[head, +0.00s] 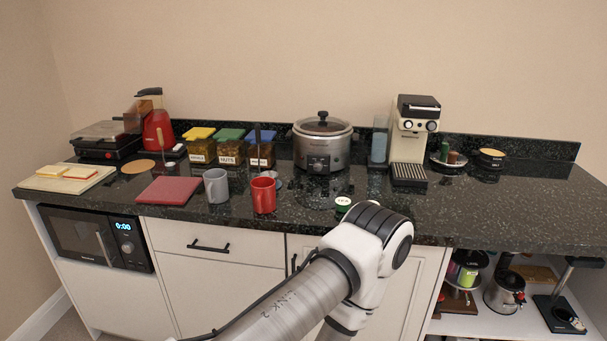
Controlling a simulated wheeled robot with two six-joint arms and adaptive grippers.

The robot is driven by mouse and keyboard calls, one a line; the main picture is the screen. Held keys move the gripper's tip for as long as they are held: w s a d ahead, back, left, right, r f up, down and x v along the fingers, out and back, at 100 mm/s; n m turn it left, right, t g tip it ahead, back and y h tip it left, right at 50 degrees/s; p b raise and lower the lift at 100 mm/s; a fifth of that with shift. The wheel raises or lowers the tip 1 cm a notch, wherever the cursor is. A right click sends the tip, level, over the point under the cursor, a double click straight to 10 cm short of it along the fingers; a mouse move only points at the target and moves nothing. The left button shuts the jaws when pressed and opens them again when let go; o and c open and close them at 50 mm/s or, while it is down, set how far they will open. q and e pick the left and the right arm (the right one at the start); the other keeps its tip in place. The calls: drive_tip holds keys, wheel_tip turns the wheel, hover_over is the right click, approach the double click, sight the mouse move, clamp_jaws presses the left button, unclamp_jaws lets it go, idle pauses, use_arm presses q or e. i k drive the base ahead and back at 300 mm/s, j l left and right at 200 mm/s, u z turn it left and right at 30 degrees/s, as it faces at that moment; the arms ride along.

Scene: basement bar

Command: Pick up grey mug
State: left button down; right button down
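The grey mug (216,186) stands upright on the dark speckled countertop (480,210), near the front edge and left of the middle. Its handle is hard to make out. A red mug (263,195) stands close on its right, with a small gap between them. One of my arms rises from the bottom of the head view and bends down again in front of the cabinets, right of both mugs. Neither of my grippers shows in this view, and nothing of mine touches the grey mug.
A red board (169,190) lies just left of the grey mug. Several lidded food containers (230,151) stand behind it. A slow cooker (322,144) and a coffee machine (411,142) stand further right. The front counter at right is mostly clear.

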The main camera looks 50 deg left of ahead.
sight(215, 183)
drive_tip(key=u, duration=2)
